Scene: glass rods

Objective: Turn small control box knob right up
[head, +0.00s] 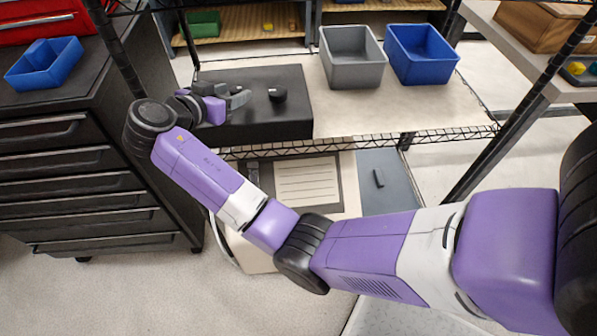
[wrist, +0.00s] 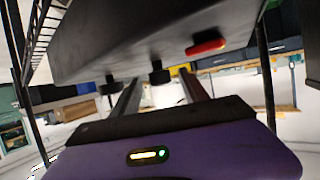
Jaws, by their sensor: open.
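The black control box (head: 285,118) lies on the wire shelf, and one dark knob (head: 277,94) shows on its top in the head view. In the wrist view the box (wrist: 150,30) fills the top, with a black knob (wrist: 110,86) at left, another black knob (wrist: 158,76) near the middle and a red part (wrist: 207,47) at right. My gripper (head: 240,98) is over the box, left of the visible knob with a gap. In the wrist view my open fingers (wrist: 159,84) stand either side of the middle knob's line. I cannot tell their depth to it.
A grey bin (head: 352,68) and a blue bin (head: 422,62) stand right of the box on the shelf. A black shelf post (head: 120,55) rises close to my wrist. A black drawer cabinet (head: 90,150) with a blue tray (head: 45,68) is at left.

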